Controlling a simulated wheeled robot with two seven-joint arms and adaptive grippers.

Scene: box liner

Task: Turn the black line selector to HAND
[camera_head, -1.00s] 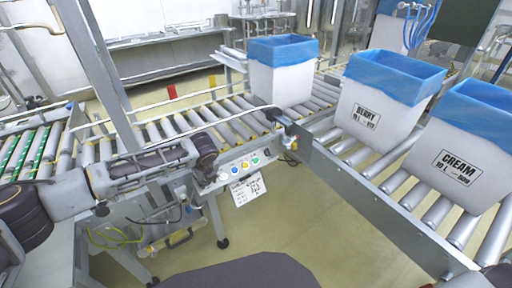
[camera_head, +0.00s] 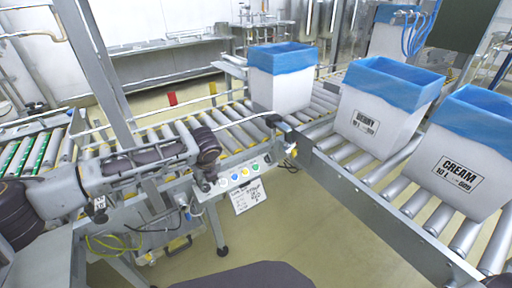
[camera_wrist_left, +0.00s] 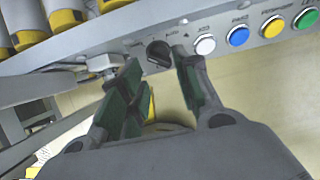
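The black selector (camera_wrist_left: 158,52) is a round knob on the grey control panel (camera_wrist_left: 110,30), left of a row of white, blue, yellow and green buttons. My left gripper (camera_wrist_left: 156,64) is open in the left wrist view, its green-padded fingers on either side of the knob. Contact with the knob cannot be told. A label beside the knob looks like "Auto"; the other is too small to read. In the head view my left gripper (camera_head: 205,184) is at the left end of the panel's button row (camera_head: 240,174), and the selector is hidden. My right gripper is out of view.
A paper sheet (camera_head: 249,196) hangs below the panel. Roller conveyors (camera_head: 235,130) run behind it and to the right, carrying white bins with blue liners, including the CREAM bin (camera_head: 462,150). A grey post (camera_head: 95,65) stands behind my left arm. Open floor lies in front.

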